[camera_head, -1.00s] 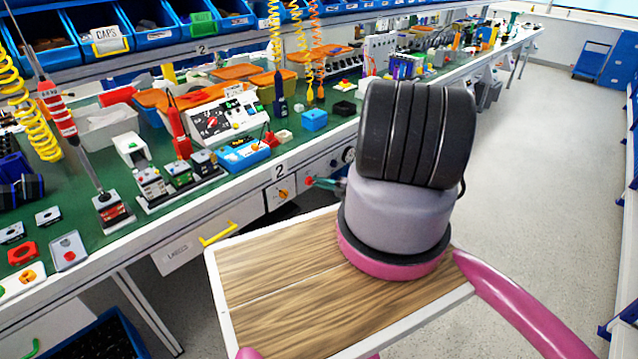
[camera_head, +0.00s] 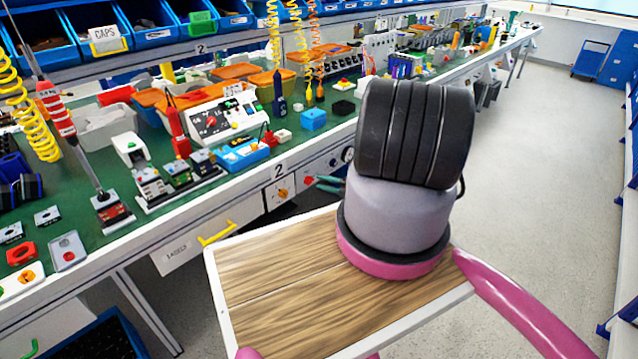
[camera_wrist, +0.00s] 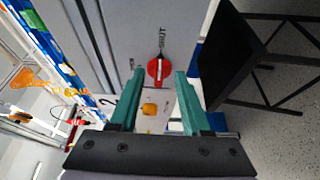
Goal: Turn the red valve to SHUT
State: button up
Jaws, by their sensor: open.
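The bar lies roughly along the picture's vertical, with the printed word SHUT (camera_wrist: 162,40) above the knob. A second small label (camera_wrist: 131,62) to the left is too small to read. My gripper (camera_wrist: 160,75) is open and empty. Its two teal fingers show on either side of the valve, apart from it; how deep they reach is unclear. In the head view the valve (camera_head: 309,181) is on the bench front, just left of my gripper (camera_head: 317,184).
An orange knob (camera_wrist: 150,109) is beside the valve; it also shows in the head view (camera_head: 283,193). A round gauge (camera_head: 347,155) lies to the right. A drawer with a yellow handle (camera_head: 217,234) is to the left. The bench top (camera_head: 95,225) above is crowded.

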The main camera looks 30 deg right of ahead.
jog(key=v, duration=0.8)
jog(key=shift+s+d, duration=0.25)
